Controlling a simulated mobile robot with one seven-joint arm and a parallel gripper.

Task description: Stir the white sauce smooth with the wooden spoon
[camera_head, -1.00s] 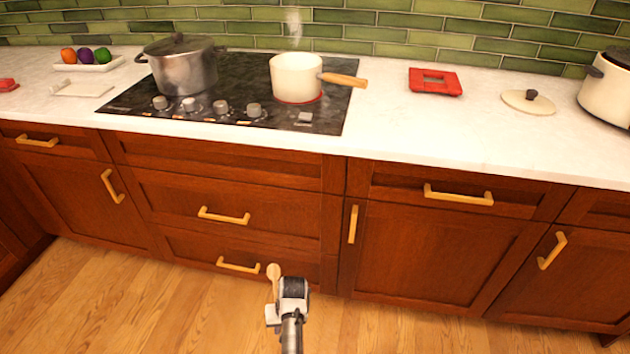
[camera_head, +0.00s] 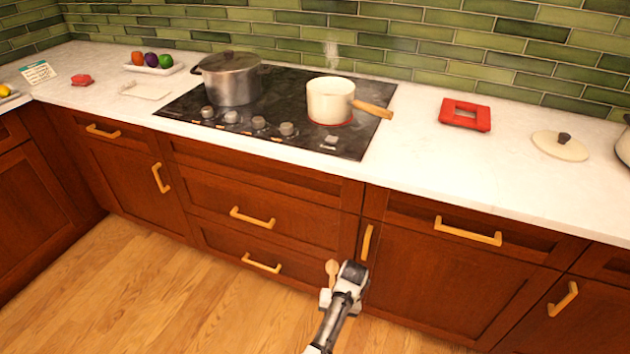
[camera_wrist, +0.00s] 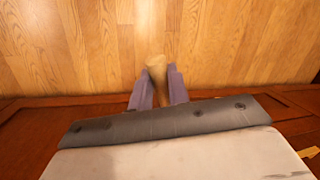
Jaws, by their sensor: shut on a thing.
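The cream saucepan (camera_head: 330,101) with a wooden handle (camera_head: 373,109) sits on the right front of the black cooktop, over a red-glowing ring, with steam above it. The sauce inside cannot be made out. The wooden spoon (camera_head: 332,270) stands up from my gripper (camera_head: 328,296), low in front of the drawers and well below the countertop. In the wrist view my gripper (camera_wrist: 158,92) is shut on the spoon (camera_wrist: 157,68), whose pale wood shows between the two fingers. The fingers hide part of the spoon.
A lidded steel pot (camera_head: 231,80) stands on the cooktop (camera_head: 290,85), left of the saucepan. Drawer handles (camera_head: 253,218) stick out from the cabinets.

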